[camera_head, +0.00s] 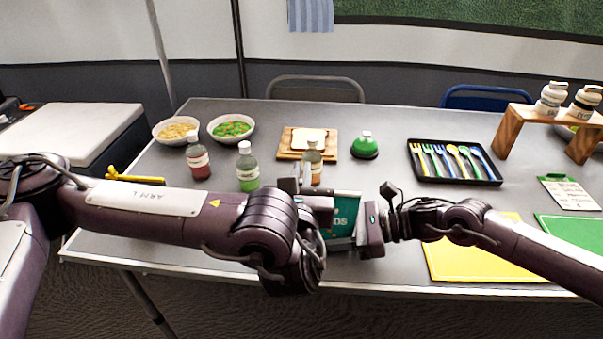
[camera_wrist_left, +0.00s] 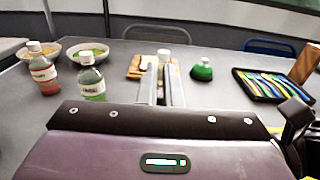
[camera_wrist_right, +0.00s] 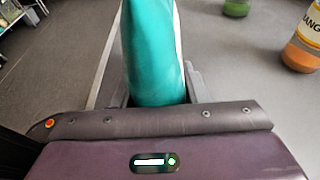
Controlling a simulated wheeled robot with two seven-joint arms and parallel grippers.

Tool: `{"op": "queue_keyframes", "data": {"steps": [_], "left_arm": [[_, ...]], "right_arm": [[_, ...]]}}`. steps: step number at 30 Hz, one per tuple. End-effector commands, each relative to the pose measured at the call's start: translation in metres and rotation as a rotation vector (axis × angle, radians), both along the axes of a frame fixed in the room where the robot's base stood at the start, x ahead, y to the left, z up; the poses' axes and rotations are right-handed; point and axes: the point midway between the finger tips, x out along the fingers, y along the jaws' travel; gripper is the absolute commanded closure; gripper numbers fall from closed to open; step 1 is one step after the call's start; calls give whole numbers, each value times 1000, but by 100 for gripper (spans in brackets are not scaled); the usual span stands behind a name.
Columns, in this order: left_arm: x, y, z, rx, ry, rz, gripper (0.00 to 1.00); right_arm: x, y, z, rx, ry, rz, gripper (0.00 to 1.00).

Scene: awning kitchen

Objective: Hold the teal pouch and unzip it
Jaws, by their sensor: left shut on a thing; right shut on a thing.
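The teal pouch (camera_head: 346,207) with white lettering stands at the table's near edge, between my grippers in the head view. My right gripper (camera_head: 358,226) is shut on the pouch's body; the pouch shows edge-on between its fingers in the right wrist view (camera_wrist_right: 155,55). My left gripper (camera_head: 300,182) is at the pouch's upper left, partly behind my left arm. In the left wrist view its fingers (camera_wrist_left: 162,88) are close together over a small thing, apparently the zip pull, which I cannot make out. My left arm hides the pouch's left part.
Several bottles stand behind, including a red one (camera_head: 198,160) and a green one (camera_head: 247,168). A cutting board with bread (camera_head: 283,156) lies behind the grippers. A black cutlery tray (camera_head: 420,172) and yellow mat (camera_head: 450,262) are to the right.

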Motion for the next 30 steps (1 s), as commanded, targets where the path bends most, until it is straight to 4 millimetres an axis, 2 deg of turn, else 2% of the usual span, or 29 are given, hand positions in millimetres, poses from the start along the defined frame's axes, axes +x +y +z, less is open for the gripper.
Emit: {"op": "queue_keyframes", "data": {"steps": [8,11,18,21,30], "left_arm": [[0,-3,-1,0,1,-1,100],[0,-17,-1,-1,2,-4,100],[2,-70,-1,-1,1,-1,100],[2,-83,-1,0,1,0,100],[3,-89,0,1,0,2,100]], "right_arm": [[1,-1,-1,-3,1,-4,78],[1,-1,-1,-3,1,-4,78],[1,-1,-1,-2,0,-2,78],[0,-1,-1,-2,1,-1,78],[-1,0,-1,-1,2,3,78]]}}
